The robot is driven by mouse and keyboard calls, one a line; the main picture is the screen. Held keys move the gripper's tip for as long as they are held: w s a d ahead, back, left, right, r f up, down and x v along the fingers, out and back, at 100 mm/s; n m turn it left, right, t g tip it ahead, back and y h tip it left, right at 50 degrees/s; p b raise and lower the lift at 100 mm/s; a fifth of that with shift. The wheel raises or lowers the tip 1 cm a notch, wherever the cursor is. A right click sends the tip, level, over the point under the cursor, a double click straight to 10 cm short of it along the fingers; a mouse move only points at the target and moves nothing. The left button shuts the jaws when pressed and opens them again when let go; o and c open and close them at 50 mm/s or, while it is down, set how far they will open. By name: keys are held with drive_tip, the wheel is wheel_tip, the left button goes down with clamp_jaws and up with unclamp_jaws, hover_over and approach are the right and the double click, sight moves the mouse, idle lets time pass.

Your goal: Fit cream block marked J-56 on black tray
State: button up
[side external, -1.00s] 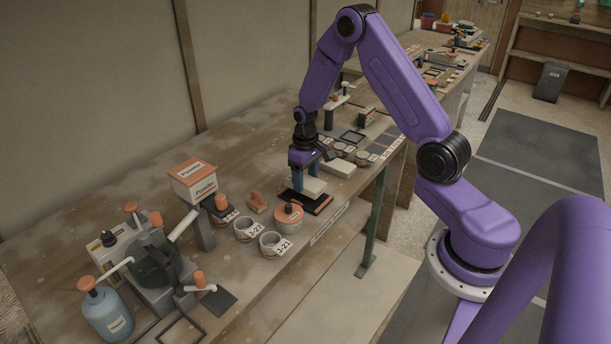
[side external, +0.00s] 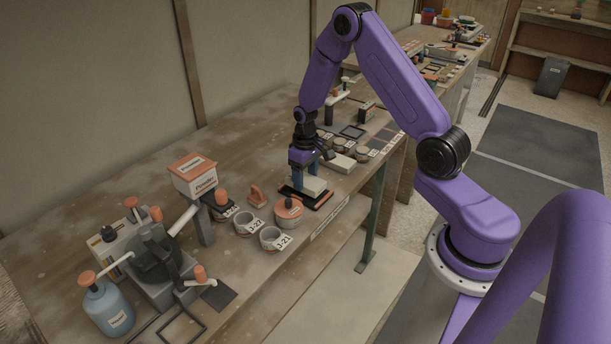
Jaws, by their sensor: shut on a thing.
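My gripper (side external: 304,180) is shut on a cream block (side external: 313,186), with its blue fingers pointing down. The block is over the black tray (side external: 321,203), near the bench's front edge. It looks level and very low; I cannot tell whether its underside touches the tray. The fingers and block hide part of the tray. No marking is readable on the block. A second pale block (side external: 341,163) lies just behind and to the right of the gripper.
A round orange-topped pot (side external: 288,209) stands close to the tray's left side. Labelled cups (side external: 272,238) and an orange piece (side external: 257,196) are further left. A machine with a blue bottle (side external: 109,308) fills the left end. More parts sit behind, to the right.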

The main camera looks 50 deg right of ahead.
drive_tip(key=shift+f, duration=0.9)
idle(0.3)
drive_tip(key=o, duration=1.3)
drive_tip(key=shift+o, duration=0.2)
drive_tip(key=shift+r, duration=3.55)
